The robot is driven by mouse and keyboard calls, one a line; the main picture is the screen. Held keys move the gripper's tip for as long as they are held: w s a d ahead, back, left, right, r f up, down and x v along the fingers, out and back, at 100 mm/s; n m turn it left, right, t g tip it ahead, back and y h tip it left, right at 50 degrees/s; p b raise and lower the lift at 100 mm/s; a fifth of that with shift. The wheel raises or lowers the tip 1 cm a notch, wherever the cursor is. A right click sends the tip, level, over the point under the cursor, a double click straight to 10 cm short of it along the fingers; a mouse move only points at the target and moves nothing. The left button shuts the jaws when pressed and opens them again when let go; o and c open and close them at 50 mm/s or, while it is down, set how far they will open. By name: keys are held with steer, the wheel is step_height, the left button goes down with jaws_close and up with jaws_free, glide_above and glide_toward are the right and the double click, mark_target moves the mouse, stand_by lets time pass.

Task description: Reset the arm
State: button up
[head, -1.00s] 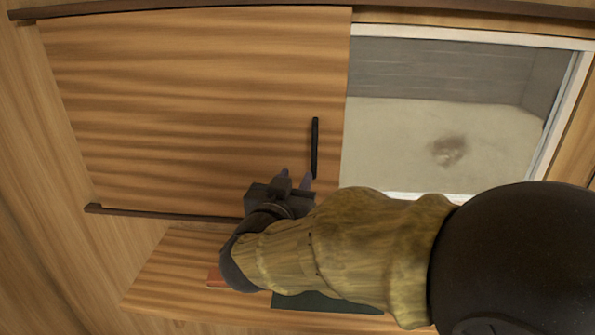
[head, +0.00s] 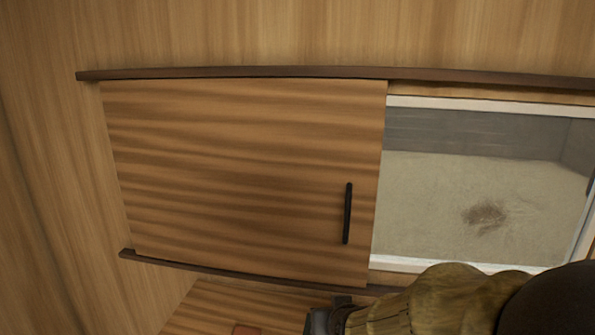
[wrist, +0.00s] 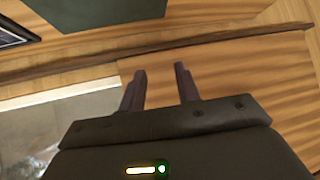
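My gripper (wrist: 161,70) shows in the wrist view with its two dark fingers apart and nothing between them. In the head view only a dark part of it shows at the bottom edge, below the sliding door, and its fingers cannot be made out there. The wooden sliding door (head: 230,175) covers the left part of the window opening. Its black vertical handle (head: 347,213) is near the door's right edge, and the gripper is below it, not holding it. In the wrist view the door's wood (wrist: 225,75) lies behind the fingers.
Uncovered window (head: 450,180) lies right of the door. Dark rails run above (head: 240,72) and below (head: 190,267) the door. A wooden ledge (head: 260,303) below carries a reddish item (head: 246,329). The wrist view shows a dark green flat thing (wrist: 95,12) near the ledge.

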steer(key=s+d+f+g, duration=0.3)
steer(key=s+d, duration=0.1)
steer(key=s, duration=0.2)
steer(key=s+d+f+g+h+p, duration=0.1)
steer(key=s+d+f+g, duration=0.3)
steer(key=s, duration=0.2)
steer(key=shift+s+f+m, duration=0.25)
steer(key=shift+s+m, duration=0.05)
steer(key=shift+r, duration=0.45)
